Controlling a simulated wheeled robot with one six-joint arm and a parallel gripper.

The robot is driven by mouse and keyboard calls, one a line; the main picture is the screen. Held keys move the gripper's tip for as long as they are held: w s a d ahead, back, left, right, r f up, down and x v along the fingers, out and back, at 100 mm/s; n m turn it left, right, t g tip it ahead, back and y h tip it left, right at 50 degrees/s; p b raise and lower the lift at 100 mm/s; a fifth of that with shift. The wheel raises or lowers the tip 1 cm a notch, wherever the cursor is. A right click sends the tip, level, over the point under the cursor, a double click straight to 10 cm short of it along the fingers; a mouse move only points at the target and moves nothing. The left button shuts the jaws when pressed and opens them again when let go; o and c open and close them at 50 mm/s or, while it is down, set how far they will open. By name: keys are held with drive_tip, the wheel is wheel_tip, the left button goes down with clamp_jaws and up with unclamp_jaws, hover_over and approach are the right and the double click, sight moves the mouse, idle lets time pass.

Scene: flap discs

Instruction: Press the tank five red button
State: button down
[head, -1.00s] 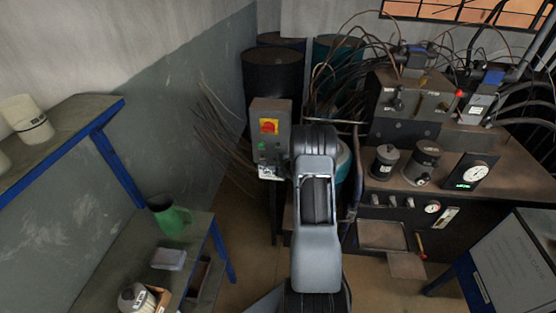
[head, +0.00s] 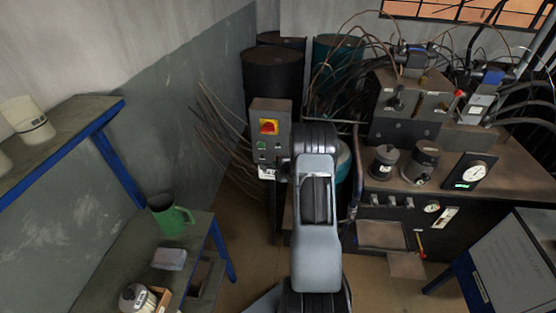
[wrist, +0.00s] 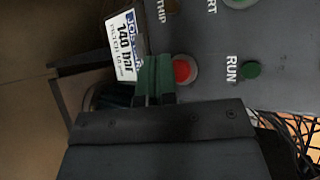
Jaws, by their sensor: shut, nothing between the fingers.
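A grey control box (head: 270,118) stands on a post left of my arm in the head view. Its face fills the upper right of the wrist view (wrist: 215,45). A round red button (wrist: 182,70) sits there in a pale ring. My gripper (wrist: 156,82) has green fingers, shut and empty, at the left edge of that button. Whether they touch it or only overlap it in view, I cannot tell. No tank number is readable. My arm hides the gripper in the head view.
A dark green button (wrist: 251,69) marked RUN is right of the red one. A white "140 bar" card (wrist: 125,45) is left. The box carries a red-and-yellow switch (head: 268,126). A black drum (head: 272,75) stands behind; a machine bench (head: 500,205) is right.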

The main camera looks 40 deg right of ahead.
drive_tip(key=s+a, duration=0.3)
drive_tip(key=shift+s+a+p, duration=0.2)
drive_tip(key=shift+s+p, duration=0.1)
drive_tip(key=shift+p, duration=0.1)
idle(1.0)
